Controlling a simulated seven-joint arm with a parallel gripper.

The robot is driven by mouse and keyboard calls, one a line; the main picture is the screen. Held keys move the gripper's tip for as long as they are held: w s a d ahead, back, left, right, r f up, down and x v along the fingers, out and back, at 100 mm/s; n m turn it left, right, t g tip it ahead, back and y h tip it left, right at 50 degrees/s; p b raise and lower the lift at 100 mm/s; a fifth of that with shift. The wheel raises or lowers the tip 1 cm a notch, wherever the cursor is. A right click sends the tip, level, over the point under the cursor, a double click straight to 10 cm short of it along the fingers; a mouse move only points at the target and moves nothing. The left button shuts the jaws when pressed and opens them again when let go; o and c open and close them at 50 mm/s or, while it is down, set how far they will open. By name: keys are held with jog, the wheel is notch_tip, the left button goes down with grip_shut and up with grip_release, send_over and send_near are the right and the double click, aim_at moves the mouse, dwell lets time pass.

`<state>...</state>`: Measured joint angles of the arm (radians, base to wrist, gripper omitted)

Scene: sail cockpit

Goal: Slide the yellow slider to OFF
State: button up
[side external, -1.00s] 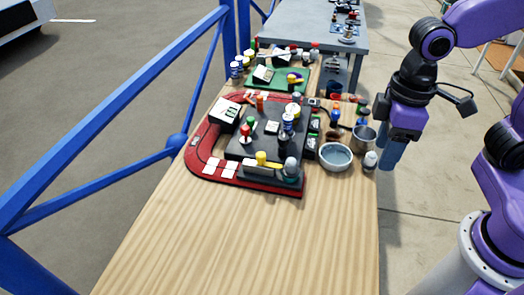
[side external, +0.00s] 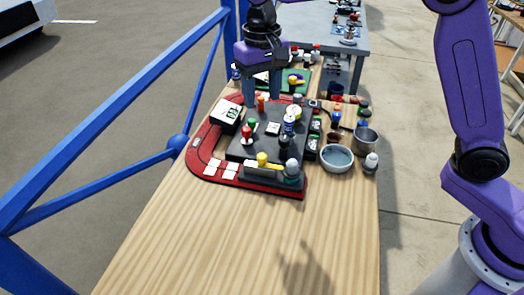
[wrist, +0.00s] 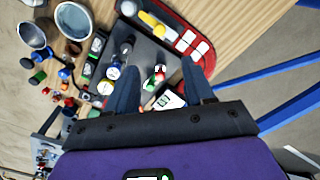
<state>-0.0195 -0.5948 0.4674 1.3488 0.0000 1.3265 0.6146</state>
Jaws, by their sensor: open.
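The yellow slider (side external: 262,159) is a small knob on a dark grey bar (side external: 258,173) along the near edge of the red-and-black control panel (side external: 210,181). It also shows in the wrist view (wrist: 148,20) near the top. Any ON or OFF lettering is too small to read. My gripper (side external: 262,98) points down over the far left part of the panel, beyond the slider and apart from it. In the wrist view my gripper (wrist: 160,65) has its two fingers spread with nothing between them.
Red (side external: 246,132) and orange (side external: 261,103) knobs stand up on the panel. A white-faced box (side external: 227,112) is at its left. A grey bowl (side external: 336,158) and a metal cup (side external: 365,139) stand to the right. The near wooden table (side external: 210,245) is clear.

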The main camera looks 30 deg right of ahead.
aim_at(262, 156)
notch_tip(262, 156, down, 17)
jog(key=shift+f, duration=0.1)
dwell(0.5)
